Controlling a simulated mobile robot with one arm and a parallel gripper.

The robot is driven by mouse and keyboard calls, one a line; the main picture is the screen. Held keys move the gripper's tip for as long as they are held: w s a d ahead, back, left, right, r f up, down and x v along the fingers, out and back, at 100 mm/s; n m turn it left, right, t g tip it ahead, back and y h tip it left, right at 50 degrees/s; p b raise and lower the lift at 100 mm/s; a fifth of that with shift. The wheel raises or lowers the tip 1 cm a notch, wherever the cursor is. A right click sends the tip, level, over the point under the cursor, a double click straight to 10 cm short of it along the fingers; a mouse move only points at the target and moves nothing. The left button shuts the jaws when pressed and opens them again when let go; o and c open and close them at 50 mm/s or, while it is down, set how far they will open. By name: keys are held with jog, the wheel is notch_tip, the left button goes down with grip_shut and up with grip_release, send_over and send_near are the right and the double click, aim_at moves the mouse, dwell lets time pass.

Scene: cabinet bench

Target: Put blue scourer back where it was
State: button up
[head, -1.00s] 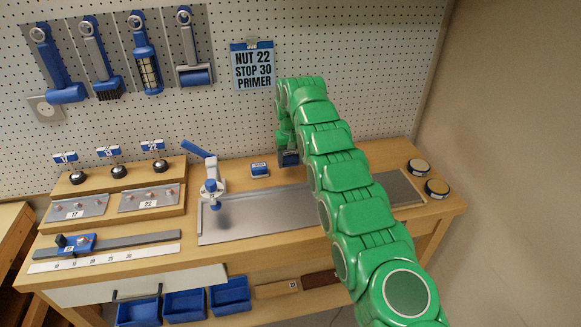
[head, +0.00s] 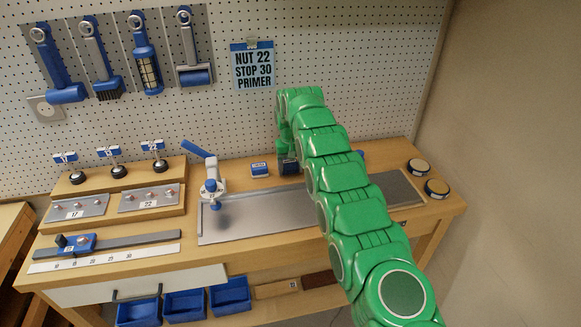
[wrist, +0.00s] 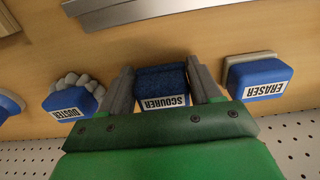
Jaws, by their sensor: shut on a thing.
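The blue scourer (wrist: 162,85), with a white SCOURER label, sits between the two grey fingers of my gripper (wrist: 161,72) in the wrist view. The fingers are shut on its sides. In the head view my gripper (head: 289,165) is low at the back of the bench, right of a small blue block. My arm hides most of the scourer there. Whether the scourer touches the wood is hard to tell.
In the wrist view, the blue eraser (wrist: 258,78) stands right of the scourer and the duster (wrist: 73,98) left, with gaps between. A metal plate (head: 250,214) lies in front. The pegboard (head: 350,60) rises behind. Two round tins (head: 437,188) stand at the bench's right end.

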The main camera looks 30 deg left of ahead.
aim_at(291, 164)
jog(key=shift+f, duration=0.1)
jog(key=o, duration=1)
jog(key=shift+r, duration=2.85)
